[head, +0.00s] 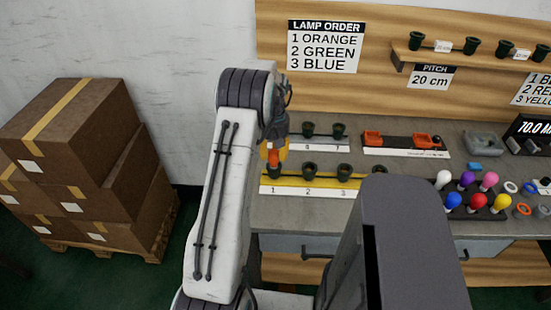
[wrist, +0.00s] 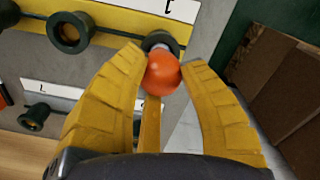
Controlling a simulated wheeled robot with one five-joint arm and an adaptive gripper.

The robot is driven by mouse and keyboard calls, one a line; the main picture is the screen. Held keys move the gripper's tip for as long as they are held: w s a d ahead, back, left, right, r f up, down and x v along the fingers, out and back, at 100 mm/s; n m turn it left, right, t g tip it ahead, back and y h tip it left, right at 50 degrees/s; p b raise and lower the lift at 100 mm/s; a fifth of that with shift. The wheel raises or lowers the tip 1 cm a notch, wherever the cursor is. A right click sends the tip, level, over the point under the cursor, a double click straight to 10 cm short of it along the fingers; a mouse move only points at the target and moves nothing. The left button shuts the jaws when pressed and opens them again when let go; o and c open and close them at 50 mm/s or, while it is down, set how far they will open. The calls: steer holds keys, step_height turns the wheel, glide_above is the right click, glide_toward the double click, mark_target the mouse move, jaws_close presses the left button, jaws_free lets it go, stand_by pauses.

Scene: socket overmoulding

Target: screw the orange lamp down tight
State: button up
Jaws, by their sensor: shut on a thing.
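The orange lamp (wrist: 162,75) is between the yellow fingers of my gripper (wrist: 161,68) in the wrist view, and my gripper is shut on it. Its pale neck points into a dark green socket (wrist: 157,40); a little of the neck shows at the rim. How deep it sits is hidden. In the head view the lamp (head: 273,157) shows above the socket (head: 273,172) at number 1 of the yellow strip (head: 325,192). My gripper (head: 273,152) is partly hidden behind my arm there.
The sockets at 2 (head: 309,171) and 3 (head: 344,172) look empty. More sockets (head: 308,129) stand on a grey strip behind. Coloured lamps (head: 478,199) stand on a rack at the right. The order sign (head: 325,46) lists orange first. Cardboard boxes (head: 75,140) are stacked at the left.

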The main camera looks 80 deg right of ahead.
steer(key=m, duration=0.4)
steer(key=shift+m, duration=2.5)
steer(key=shift+f+m, duration=0.1)
steer(key=shift+m, duration=2.2)
